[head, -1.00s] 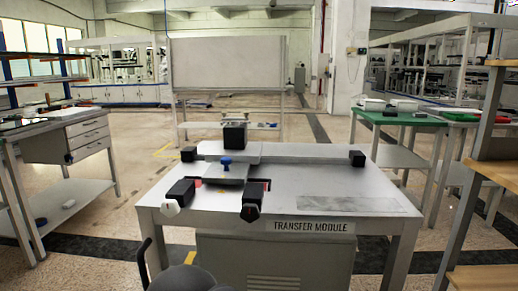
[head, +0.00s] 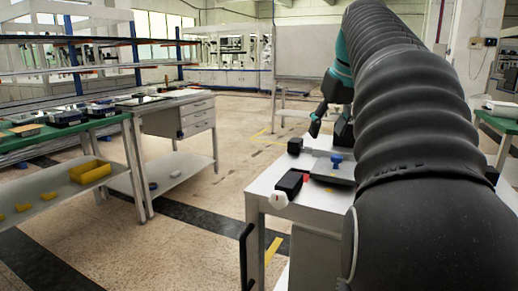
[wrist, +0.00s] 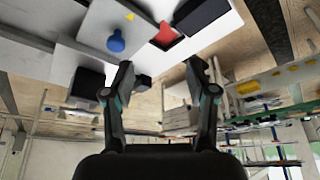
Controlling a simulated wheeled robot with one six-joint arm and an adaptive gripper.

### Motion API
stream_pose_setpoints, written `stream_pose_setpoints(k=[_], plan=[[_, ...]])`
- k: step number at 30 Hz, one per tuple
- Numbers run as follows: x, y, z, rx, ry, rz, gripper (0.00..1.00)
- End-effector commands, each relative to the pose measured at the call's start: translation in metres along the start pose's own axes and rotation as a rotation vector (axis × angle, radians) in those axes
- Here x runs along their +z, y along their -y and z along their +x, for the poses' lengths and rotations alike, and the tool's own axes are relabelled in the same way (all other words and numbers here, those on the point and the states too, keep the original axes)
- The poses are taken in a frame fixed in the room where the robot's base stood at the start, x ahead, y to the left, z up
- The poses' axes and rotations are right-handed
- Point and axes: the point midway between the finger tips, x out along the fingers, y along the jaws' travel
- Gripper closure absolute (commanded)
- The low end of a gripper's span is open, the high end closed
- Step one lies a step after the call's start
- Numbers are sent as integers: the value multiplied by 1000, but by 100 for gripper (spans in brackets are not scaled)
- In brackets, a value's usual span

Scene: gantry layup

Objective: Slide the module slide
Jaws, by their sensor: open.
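The slide is a grey plate (head: 330,172) with a blue knob (head: 336,158), on the white transfer module table (head: 275,185). A black end block (head: 289,186) with a pale tip stands at the front left, beside a small red patch. In the wrist view the blue knob (wrist: 116,42) shows at upper left, and the red patch (wrist: 165,35) lies right of it. My gripper (wrist: 160,66) is open and empty, its fingers apart from the knob. In the head view my gripper (head: 317,122) hangs over the table's far side; my arm hides the table's right part.
A green-topped bench (head: 75,136) with a yellow bin (head: 90,172) on its lower shelf stands at left. A drawer bench (head: 180,118) stands beyond it. The floor between the drawer bench and the module table is clear. A whiteboard stands behind.

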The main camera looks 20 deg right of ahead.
Motion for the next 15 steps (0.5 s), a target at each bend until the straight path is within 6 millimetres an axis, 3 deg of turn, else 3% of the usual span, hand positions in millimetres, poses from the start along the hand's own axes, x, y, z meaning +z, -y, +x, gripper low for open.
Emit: stream_pose_setpoints(k=[1,6,11,15], plan=[[-7,-20,-7,3,1,4,43],[-15,-60,-23,0,5,-7,43],[-16,-75,-29,1,5,-15,43],[-16,-77,-20,-1,7,-17,43]])
